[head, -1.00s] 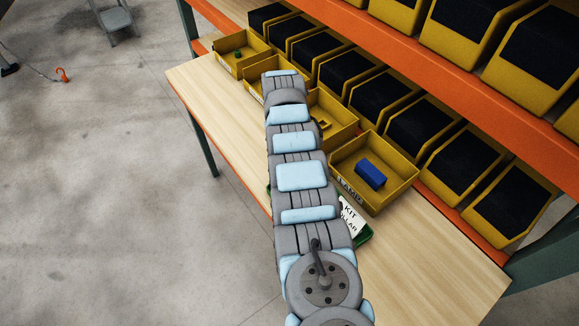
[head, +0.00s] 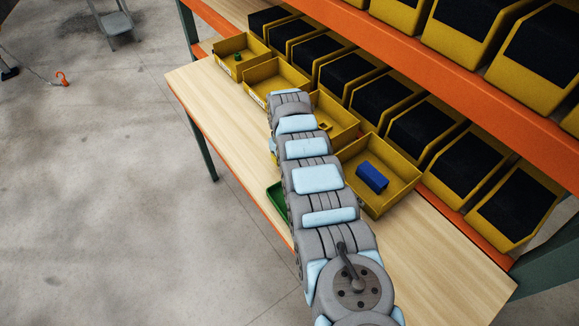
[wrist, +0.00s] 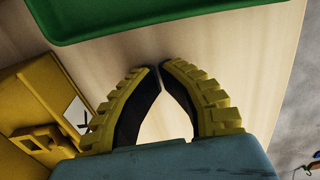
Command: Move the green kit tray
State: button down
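The green kit tray (head: 277,198) lies on the wooden bench near its front edge. In the head view only its left end shows; my arm hides the rest, including its label. In the wrist view part of the tray (wrist: 150,22) crosses the top, beyond my fingertips and apart from them in the picture. My gripper (wrist: 159,68) has its two yellow-and-black fingers slanted inward with the tips together or nearly so. Nothing shows held between them.
Open yellow bins stand along the back of the bench; one holds a blue block (head: 372,177), another a small green part (head: 238,57). A yellow bin (wrist: 40,90) is left of my gripper. The bench (head: 440,265) is bare at right. An orange shelf beam (head: 450,65) runs above.

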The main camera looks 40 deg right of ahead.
jog(key=shift+s+r+p, duration=0.15)
jog(key=shift+s+p, duration=0.1)
jog(key=shift+p, duration=0.15)
jog(key=shift+s+a, duration=0.15)
jog(key=shift+s+f+p, duration=0.2)
jog(key=shift+s+p, duration=0.25)
jog(key=shift+s, duration=0.1)
jog(key=shift+s+a, duration=0.1)
jog(key=shift+s, duration=0.2)
jog(key=shift+s+r, duration=0.1)
jog(key=shift+s+p, duration=0.1)
jog(key=shift+p, duration=0.35)
